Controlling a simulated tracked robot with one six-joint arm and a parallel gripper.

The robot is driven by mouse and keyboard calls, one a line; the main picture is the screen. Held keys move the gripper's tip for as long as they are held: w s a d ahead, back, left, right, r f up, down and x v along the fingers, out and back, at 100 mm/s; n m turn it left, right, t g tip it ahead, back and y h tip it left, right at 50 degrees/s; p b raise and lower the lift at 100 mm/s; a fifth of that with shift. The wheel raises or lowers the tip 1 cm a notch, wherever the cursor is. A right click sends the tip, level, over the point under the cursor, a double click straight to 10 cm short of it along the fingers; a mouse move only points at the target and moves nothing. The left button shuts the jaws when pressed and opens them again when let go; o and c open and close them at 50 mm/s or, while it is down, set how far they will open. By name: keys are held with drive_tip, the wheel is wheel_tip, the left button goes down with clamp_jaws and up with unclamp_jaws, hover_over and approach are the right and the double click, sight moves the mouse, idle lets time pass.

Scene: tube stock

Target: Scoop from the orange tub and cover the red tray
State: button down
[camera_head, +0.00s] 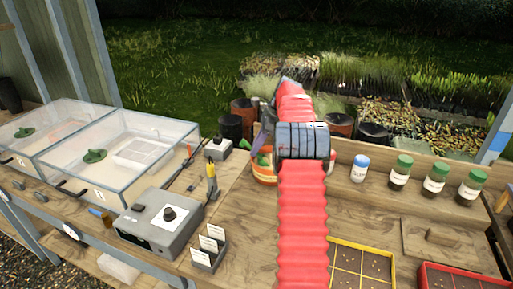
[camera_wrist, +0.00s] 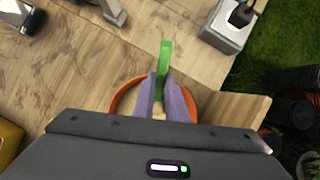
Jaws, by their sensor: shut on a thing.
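The orange tub (camera_head: 264,180) stands on the bench, partly hidden behind my red arm. In the wrist view its rim (camera_wrist: 118,98) shows around my gripper (camera_wrist: 165,84). My gripper's purple fingers are shut on a green scoop (camera_wrist: 165,58), of which a flat green part sticks out past the fingers. The rest of the scoop and the tub's contents are hidden by the gripper. In the head view only a bit of green shows at the tub. The red tray (camera_head: 424,272) lies at the lower right, cut off by the frame edge, with brown soil cells.
A yellow tray (camera_head: 333,241) lies left of the red tray, partly behind my arm. Several bottles (camera_head: 435,178) stand along the back. A grey control box (camera_head: 162,226), label holder (camera_head: 207,250) and clear bins (camera_head: 125,150) are to the left.

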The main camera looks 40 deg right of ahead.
drive_tip(key=shift+r+g+h, duration=0.8)
drive_tip(key=shift+r+h, duration=0.2)
drive_tip(key=shift+w+a+r, duration=0.1)
drive_tip(key=shift+r, duration=0.15)
drive_tip(key=w+a+r+n+g, duration=0.1)
drive_tip(key=w+a+r+n, duration=0.15)
drive_tip(key=a, duration=0.35)
drive_tip(key=w+a+r+n, duration=0.1)
drive_tip(key=a+r+n, duration=0.2)
drive_tip(key=a+r, duration=0.15)
drive_tip(key=a+n+g+h, duration=0.1)
drive_tip(key=a+n+g, duration=0.1)
drive_tip(key=a+n, duration=1.5)
drive_tip(key=a, duration=1.5)
drive_tip(key=shift+a+f+g, duration=0.3)
drive_tip(key=shift+a+g, duration=0.05)
drive_tip(key=shift+g, duration=0.05)
